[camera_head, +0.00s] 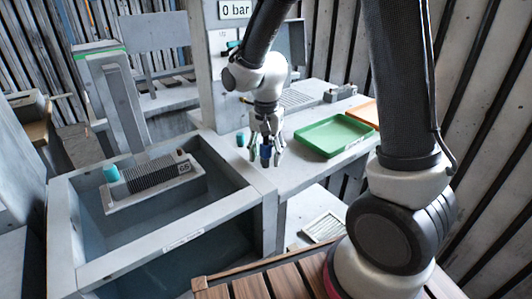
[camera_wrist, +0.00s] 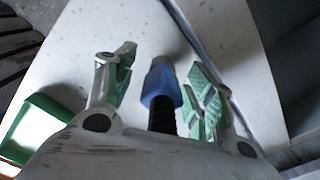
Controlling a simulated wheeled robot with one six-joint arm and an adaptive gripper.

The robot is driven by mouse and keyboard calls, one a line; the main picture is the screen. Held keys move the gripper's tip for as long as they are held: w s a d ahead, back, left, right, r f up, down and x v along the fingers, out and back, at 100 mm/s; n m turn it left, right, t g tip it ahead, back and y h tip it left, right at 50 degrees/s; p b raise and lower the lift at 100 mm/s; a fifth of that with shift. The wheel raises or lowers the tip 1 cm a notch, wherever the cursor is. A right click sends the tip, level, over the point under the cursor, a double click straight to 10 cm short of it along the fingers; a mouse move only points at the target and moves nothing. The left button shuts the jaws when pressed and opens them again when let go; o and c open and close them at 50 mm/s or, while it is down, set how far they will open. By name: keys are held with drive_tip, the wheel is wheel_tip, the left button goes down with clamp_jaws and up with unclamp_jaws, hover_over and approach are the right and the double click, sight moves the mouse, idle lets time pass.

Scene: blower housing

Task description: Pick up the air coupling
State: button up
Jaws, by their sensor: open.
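The air coupling (camera_wrist: 161,88) is a blue piece with a grey tip and a black ribbed hose or stem (camera_wrist: 162,120). In the wrist view it lies between the two spread green-padded fingers of my gripper (camera_wrist: 164,75), with a visible gap on each side. In the head view, my gripper (camera_head: 265,150) points down over the grey bench, left of the green tray. The blue coupling (camera_head: 266,152) shows between its fingers there. I cannot tell how the coupling is supported; its black end is hidden behind the gripper body.
A green tray (camera_head: 322,146) lies on the bench right of my gripper, with an orange piece (camera_head: 366,112) beyond it. A small teal piece (camera_head: 241,139) stands just left of my gripper. An open grey tank (camera_head: 160,250) with a finned block (camera_head: 150,180) is at left.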

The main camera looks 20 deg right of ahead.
clamp_jaws()
drive_tip(key=shift+r, duration=0.15)
wheel_tip(320, 180, up, 10)
drive_tip(key=shift+f, duration=0.1)
idle(0.4)
